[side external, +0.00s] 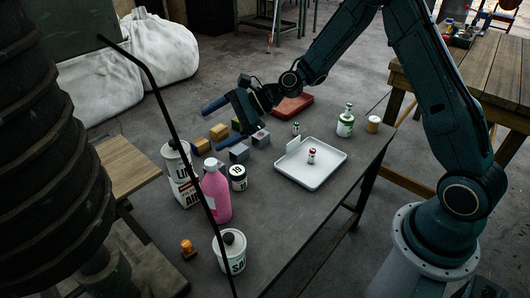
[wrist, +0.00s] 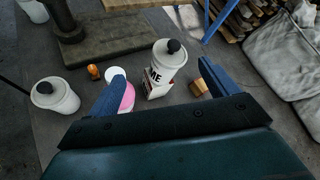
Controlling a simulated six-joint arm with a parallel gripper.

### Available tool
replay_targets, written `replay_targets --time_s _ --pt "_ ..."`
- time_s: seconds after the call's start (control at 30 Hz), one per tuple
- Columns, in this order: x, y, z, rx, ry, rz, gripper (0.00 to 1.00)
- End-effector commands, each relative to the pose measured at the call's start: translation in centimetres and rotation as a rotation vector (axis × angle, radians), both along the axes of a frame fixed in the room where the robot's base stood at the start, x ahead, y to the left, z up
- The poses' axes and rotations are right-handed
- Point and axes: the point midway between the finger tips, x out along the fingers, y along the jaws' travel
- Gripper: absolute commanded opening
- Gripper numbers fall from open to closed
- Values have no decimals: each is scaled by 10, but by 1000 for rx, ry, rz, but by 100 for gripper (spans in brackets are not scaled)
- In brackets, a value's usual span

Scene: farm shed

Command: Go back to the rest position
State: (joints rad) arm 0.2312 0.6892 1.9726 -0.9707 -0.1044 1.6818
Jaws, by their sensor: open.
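My gripper (side external: 222,122) is in the air above the back left of the dark table (side external: 285,225), near several yellow and grey blocks. In the wrist view my gripper (wrist: 163,82) has its two blue fingers spread wide apart, with nothing held between them. A white canister (wrist: 170,58) with a black cap shows beyond the gap. The pink bottle (wrist: 128,98) is partly hidden behind the left finger. A wooden block (wrist: 199,87) shows beside the right finger.
A white tray (side external: 322,178) with a small red-and-white bottle (side external: 311,156) is mid-table. A white canister (side external: 178,172), pink bottle (side external: 216,195) and another white canister (side external: 229,252) stand front left. A green-and-white bottle (side external: 345,122) stands at right. The table's front right is bare.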

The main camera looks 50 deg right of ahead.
Motion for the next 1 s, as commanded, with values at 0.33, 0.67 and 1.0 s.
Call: replay_targets --time_s 0.33,0.67,1.0 --pt "-40 1 49 -360 -203 214 86" --pt "-90 -9 88 -691 -361 423 86" --pt "-149 -28 121 -998 -479 633 86"
